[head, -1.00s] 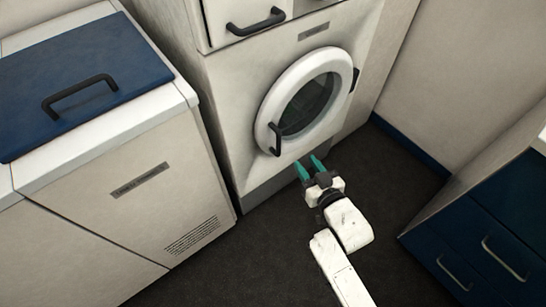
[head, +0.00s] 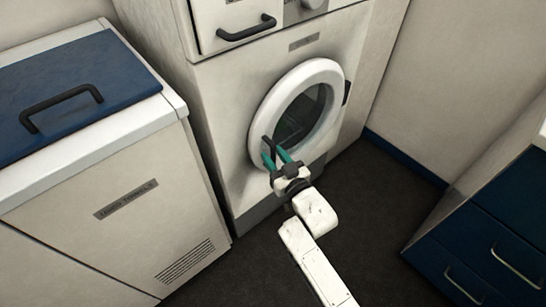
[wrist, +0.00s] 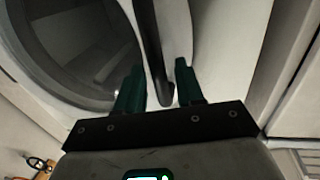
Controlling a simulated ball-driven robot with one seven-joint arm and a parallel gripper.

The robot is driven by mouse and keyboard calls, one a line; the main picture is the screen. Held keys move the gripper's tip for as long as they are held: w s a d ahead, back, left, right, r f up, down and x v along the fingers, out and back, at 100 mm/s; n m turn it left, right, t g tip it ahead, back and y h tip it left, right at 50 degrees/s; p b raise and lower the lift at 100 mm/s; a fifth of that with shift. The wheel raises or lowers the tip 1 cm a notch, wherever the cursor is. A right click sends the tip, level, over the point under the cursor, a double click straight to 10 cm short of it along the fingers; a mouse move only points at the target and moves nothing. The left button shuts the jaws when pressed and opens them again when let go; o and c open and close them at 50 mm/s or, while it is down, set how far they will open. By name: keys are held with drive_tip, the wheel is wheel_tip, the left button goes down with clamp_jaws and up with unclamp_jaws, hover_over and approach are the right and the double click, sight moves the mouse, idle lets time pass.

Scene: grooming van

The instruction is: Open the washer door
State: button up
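The washer (head: 233,100) has a round white door (head: 331,75) with a dark glass window, and the door looks closed. A dark bar handle (head: 268,148) is on the door's left edge. My gripper (head: 276,157) is at the handle with its teal fingers apart. In the wrist view the handle (wrist: 150,45) runs down between the two open fingertips (wrist: 160,80), with a gap visible on the right side. The left finger is close to the handle; I cannot tell whether they touch.
A white cabinet (head: 120,205) with a blue lid stands close to the washer's left. A drawer with a dark handle (head: 247,29) is above the door. Blue drawers (head: 480,240) stand at the right. The dark floor (head: 370,190) between is clear.

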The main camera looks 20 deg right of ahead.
drive_tip(key=shift+w, duration=0.5)
clamp_jaws()
idle(0.3)
